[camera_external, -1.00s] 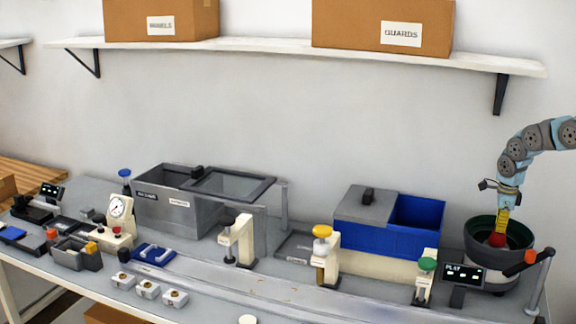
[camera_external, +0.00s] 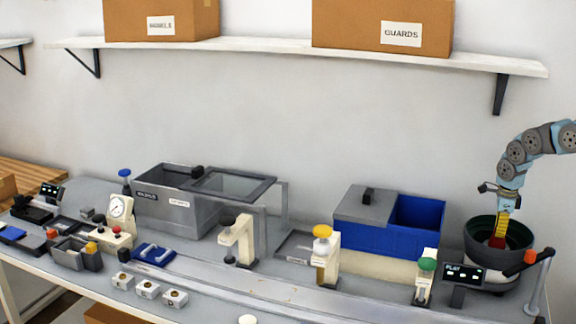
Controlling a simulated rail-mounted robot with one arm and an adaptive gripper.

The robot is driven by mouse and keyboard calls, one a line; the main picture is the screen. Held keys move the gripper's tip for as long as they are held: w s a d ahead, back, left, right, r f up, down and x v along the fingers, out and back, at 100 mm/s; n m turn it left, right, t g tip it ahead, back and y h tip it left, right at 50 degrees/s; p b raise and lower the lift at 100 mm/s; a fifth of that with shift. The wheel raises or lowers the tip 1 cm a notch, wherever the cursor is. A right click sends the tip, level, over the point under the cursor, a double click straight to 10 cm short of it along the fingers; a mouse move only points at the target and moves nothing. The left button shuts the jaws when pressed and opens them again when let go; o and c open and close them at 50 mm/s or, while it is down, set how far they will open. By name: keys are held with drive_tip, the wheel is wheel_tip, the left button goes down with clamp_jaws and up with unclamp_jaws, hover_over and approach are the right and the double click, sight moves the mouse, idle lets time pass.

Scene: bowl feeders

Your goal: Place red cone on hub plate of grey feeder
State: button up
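The red cone (camera_external: 497,242) shows low inside a round feeder bowl with a dark green inside (camera_external: 475,229) and grey outer wall, at the right end of the bench. My gripper (camera_external: 501,236) reaches straight down into this bowl from above. A yellow part at its lower end meets the red cone in the picture and covers some of it. The fingers are too small and too overlapped to show whether they are shut on the cone. The hub plate is hidden inside the bowl, so contact between cone and plate cannot be seen.
A small black display (camera_external: 464,273) and an orange-tipped grey post (camera_external: 541,285) stand close to the bowl. A blue bin (camera_external: 418,217) with a grey lid is to its left. A shelf (camera_external: 275,57) with cardboard boxes runs along the wall above.

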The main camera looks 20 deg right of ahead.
wheel_tip(320, 180, up, 2)
drive_tip(key=shift+w+a+r, duration=0.1)
drive_tip(key=shift+w, duration=0.05)
drive_tip(key=shift+r, duration=0.6)
wheel_tip(320, 180, up, 2)
drive_tip(key=shift+r, duration=0.1)
wheel_tip(320, 180, up, 6)
drive_tip(key=shift+r+b, duration=0.25)
drive_tip(key=shift+b, duration=0.2)
